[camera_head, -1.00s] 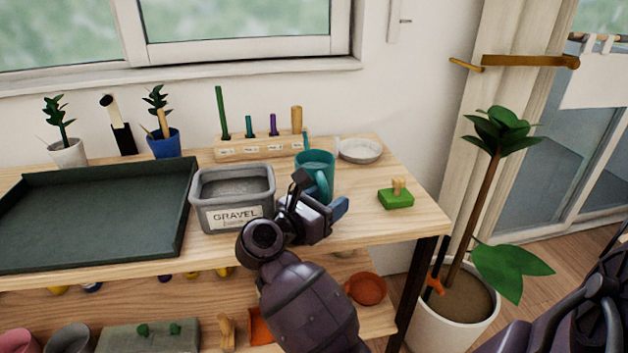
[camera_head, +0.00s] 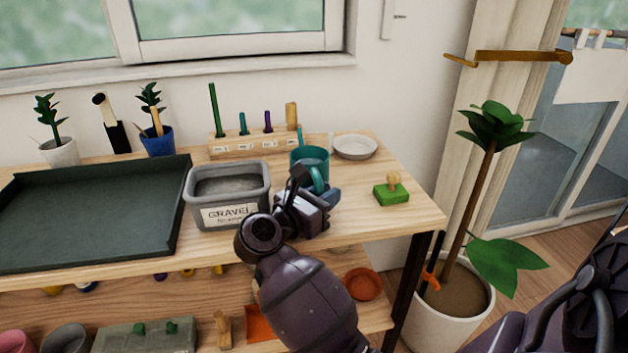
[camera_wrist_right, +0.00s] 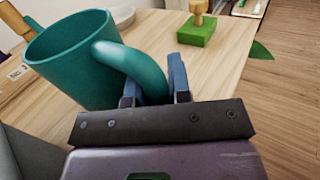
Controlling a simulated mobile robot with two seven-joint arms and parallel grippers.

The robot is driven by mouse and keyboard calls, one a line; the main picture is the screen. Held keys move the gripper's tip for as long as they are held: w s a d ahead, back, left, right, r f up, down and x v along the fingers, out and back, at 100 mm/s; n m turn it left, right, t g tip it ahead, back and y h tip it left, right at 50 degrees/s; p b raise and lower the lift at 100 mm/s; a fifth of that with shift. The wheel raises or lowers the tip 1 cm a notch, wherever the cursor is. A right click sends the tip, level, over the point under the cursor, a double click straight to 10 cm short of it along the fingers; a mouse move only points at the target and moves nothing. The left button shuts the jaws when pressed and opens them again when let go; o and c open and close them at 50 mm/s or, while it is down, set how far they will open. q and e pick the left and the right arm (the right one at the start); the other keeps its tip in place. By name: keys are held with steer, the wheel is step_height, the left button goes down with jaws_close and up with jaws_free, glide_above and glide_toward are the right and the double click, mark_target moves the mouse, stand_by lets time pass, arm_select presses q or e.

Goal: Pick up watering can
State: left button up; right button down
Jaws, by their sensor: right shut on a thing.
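The watering can (camera_head: 309,160) is a teal, mug-like vessel with a thick curved handle. It stands upright on the wooden bench, right of the gravel bin. My right gripper (camera_head: 319,192) is at the near side of the can, shut on its handle. In the right wrist view the can (camera_wrist_right: 75,62) is at the upper left, and its handle passes between the two blue fingers of the gripper (camera_wrist_right: 155,84). The can's lower part is partly hidden by the gripper in the head view. My left gripper is not in view.
The grey gravel bin (camera_head: 228,216) stands close left of the can, and a dark tray (camera_head: 90,215) lies farther left. A wooden tool rack (camera_head: 240,147) and a pale dish (camera_head: 355,147) are behind. A green block with a wooden knob (camera_head: 391,194) sits right, near the bench edge.

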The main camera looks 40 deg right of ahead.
steer(key=shift+r, duration=0.1)
steer(key=shift+r, duration=0.25)
arm_select(q)
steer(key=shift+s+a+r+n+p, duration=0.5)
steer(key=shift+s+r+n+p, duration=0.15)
steer(key=shift+p, duration=2)
arm_select(e)
step_height(320, 180, up, 20)
steer(key=shift+f, duration=0.25)
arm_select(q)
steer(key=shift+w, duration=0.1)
